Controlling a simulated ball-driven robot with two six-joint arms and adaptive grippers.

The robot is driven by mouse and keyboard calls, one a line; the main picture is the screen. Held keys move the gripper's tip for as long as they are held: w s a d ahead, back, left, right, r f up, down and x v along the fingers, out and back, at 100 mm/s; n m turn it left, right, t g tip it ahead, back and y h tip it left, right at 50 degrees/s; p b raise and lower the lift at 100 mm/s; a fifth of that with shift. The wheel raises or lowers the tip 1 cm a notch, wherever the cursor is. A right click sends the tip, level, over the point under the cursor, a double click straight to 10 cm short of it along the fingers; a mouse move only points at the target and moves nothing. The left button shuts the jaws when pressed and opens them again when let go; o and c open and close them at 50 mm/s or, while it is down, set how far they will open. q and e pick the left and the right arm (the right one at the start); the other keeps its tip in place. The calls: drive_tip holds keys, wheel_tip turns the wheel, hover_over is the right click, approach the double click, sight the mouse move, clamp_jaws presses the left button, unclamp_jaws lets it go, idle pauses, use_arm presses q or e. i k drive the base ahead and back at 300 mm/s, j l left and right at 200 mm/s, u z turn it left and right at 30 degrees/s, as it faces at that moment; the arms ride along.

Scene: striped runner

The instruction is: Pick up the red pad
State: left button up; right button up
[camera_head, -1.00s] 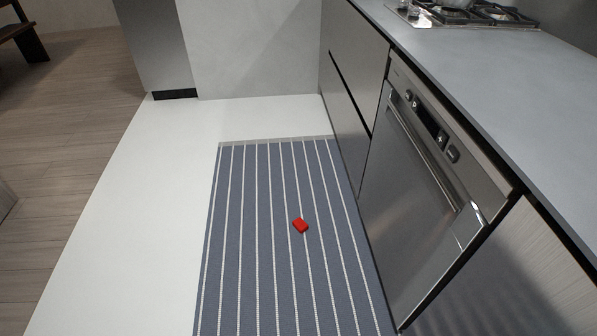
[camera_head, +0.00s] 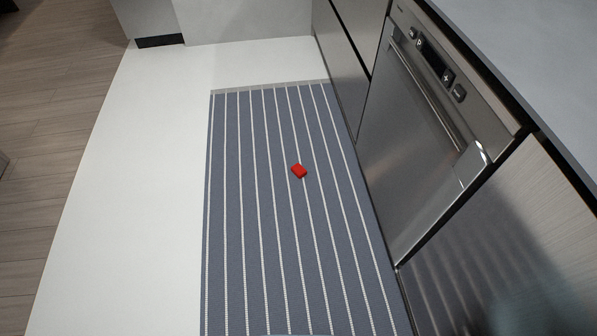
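The red pad (camera_head: 299,171) is a small red block lying on the blue-grey runner with white stripes (camera_head: 240,200). It sits near the middle of the picture, in the upper half of the runner's visible part. Nothing touches or covers it. Neither of my grippers shows in the head view.
An oven (camera_head: 425,120) and steel cabinet fronts (camera_head: 515,240) line the runner's right side, under a grey countertop (camera_head: 530,50). White floor (camera_head: 110,200) lies clear to the left, with wooden floor (camera_head: 50,120) beyond it. A wall closes the far end.

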sight(297, 169)
drive_tip(key=i+u, duration=0.2)
drive_tip(key=i, duration=1.6)
drive_tip(key=j, duration=0.1)
